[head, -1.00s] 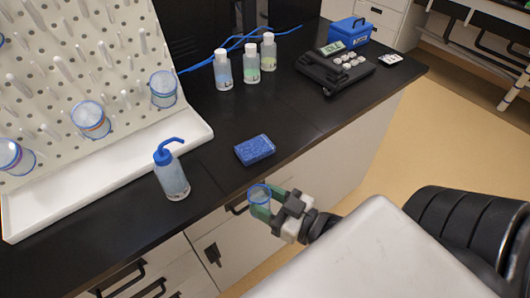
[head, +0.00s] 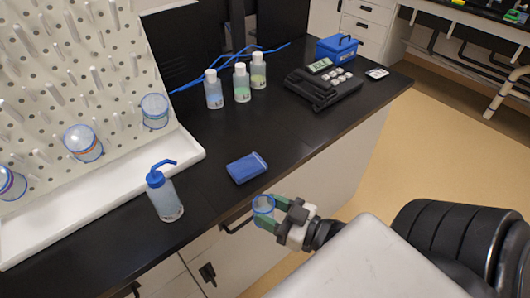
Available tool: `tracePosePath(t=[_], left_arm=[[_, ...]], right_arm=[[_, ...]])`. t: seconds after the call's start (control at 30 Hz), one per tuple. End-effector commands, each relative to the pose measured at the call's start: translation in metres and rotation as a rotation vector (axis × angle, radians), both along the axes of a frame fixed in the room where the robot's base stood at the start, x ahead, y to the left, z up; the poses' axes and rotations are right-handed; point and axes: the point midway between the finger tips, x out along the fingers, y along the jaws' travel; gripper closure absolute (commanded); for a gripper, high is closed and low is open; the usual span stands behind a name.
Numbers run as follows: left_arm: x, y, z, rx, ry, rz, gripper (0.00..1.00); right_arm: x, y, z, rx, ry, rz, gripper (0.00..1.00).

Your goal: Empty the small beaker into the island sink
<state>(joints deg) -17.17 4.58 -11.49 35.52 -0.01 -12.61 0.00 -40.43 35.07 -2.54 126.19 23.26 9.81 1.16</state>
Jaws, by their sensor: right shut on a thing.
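The small beaker (head: 263,206) is clear with a blue rim. My right gripper (head: 268,214) is shut on it and holds it roughly upright, just off the front edge of the black counter. Its contents are too small to make out. My left gripper is not in view. No sink shows in the head view.
The black counter (head: 215,150) holds a blue sponge-like block (head: 247,168), a wash bottle (head: 164,194), several capped bottles (head: 241,84), a black instrument (head: 322,89) and a blue box (head: 337,48). A white drying rack (head: 50,95) with beakers stands at left. Floor at right is open.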

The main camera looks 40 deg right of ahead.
Motion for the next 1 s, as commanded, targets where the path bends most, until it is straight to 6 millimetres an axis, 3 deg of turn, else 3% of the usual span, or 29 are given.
tracePosePath(t=[0.43,0.8,0.83,0.97,1.0], left_arm=[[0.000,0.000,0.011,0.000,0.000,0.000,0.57],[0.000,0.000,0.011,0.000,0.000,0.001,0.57],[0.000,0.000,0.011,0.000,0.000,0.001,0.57],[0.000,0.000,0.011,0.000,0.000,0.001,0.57],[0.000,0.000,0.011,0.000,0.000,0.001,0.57]], right_arm=[[0.001,-0.025,0.005,0.000,0.000,0.000,0.75],[0.001,-0.029,0.005,0.000,0.000,0.000,0.75],[0.001,-0.029,0.005,0.000,0.000,0.000,0.55],[0.001,-0.029,0.005,0.000,-0.001,0.000,0.75],[0.001,-0.029,0.005,0.001,-0.001,0.000,0.75]])
